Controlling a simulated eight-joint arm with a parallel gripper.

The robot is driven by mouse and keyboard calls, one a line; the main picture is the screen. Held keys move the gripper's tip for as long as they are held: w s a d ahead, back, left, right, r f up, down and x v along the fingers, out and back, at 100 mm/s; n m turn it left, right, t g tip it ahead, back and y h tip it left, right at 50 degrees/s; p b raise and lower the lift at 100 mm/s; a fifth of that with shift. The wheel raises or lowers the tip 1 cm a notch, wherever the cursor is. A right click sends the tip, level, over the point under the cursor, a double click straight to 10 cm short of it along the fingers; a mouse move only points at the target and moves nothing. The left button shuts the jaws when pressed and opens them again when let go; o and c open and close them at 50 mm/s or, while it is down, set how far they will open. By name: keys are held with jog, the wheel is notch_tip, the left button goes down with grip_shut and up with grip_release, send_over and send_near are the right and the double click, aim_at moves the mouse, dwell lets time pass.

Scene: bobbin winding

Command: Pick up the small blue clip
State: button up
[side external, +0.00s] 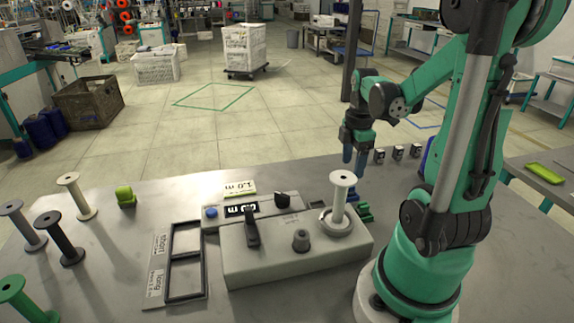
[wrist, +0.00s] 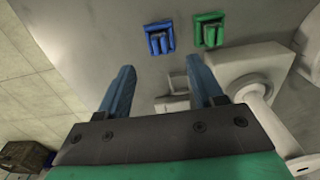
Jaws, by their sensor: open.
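The small blue clip (wrist: 160,38) lies on the table at the top middle of the wrist view, beyond my fingertips. In the side view a small bit of blue (side external: 354,194) shows behind the winder's white spool, mostly hidden. A similar green clip (wrist: 210,31) lies just right of the blue one. It also shows in the side view (side external: 365,213). My gripper (wrist: 161,67) is open, with two blue fingers apart and nothing between them. In the side view my gripper (side external: 354,163) hangs above the table, fingers pointing down.
The grey winding machine (side external: 270,255) with a white spool (side external: 341,195) stands close to the clips. Several small dark boxes (side external: 397,152) stand at the back edge. Loose spools (side external: 62,238) stand at left. A black-framed tray (side external: 185,262) lies beside the machine.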

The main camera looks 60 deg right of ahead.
aim_at(349, 190)
jog(key=shift+f, duration=2.75)
grip_shut()
